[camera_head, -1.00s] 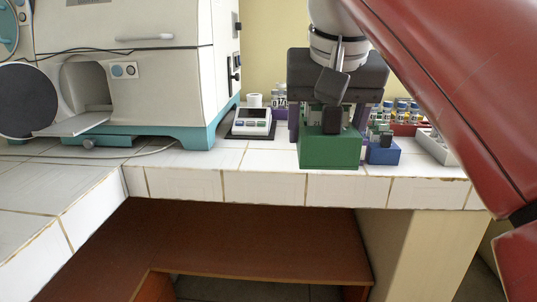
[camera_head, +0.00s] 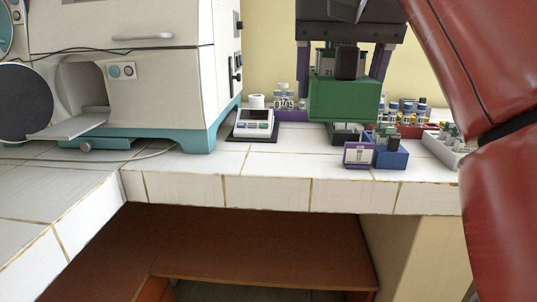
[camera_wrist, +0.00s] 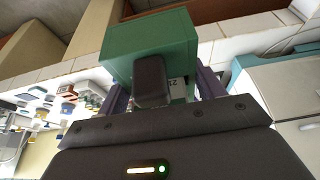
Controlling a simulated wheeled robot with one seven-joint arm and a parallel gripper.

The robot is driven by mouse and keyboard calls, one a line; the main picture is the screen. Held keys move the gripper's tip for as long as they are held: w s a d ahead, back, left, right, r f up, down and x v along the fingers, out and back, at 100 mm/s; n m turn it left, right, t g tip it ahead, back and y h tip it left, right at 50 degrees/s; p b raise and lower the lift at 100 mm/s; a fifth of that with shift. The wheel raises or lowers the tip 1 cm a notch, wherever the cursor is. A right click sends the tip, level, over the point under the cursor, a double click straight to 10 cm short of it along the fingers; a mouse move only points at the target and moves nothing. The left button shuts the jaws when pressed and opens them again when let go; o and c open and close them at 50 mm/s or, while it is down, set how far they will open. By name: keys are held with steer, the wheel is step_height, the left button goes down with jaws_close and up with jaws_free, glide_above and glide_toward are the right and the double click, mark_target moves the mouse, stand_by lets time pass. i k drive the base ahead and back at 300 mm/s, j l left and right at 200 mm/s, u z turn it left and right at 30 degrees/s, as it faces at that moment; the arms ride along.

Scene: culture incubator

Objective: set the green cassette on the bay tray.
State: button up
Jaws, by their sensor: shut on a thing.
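The green cassette (camera_head: 344,98) is a box with a dark block on its near face. It is held upright above the tiled bench at the right in the head view, and fills the upper middle of the wrist view (camera_wrist: 150,38). My gripper (camera_head: 342,84) is shut on it, with a purple finger at each side. The bay tray (camera_head: 76,124) is a flat pale plate at the mouth of the incubator's open bay, far to the left of my gripper. Its top shows nothing on it. The inside of the bay is partly hidden.
The incubator (camera_head: 130,85) has a round open door (camera_head: 24,102) beside the bay. A small scale (camera_head: 253,124) stands right of it. A purple box (camera_head: 358,154), a blue box (camera_head: 391,155) and a white rack (camera_head: 440,150) stand near the cassette. The bench front is mostly clear.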

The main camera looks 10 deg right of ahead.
mark_target(78, 123)
steer(key=i, duration=0.9)
steer(key=k+l, duration=0.2)
steer(key=k, duration=0.35)
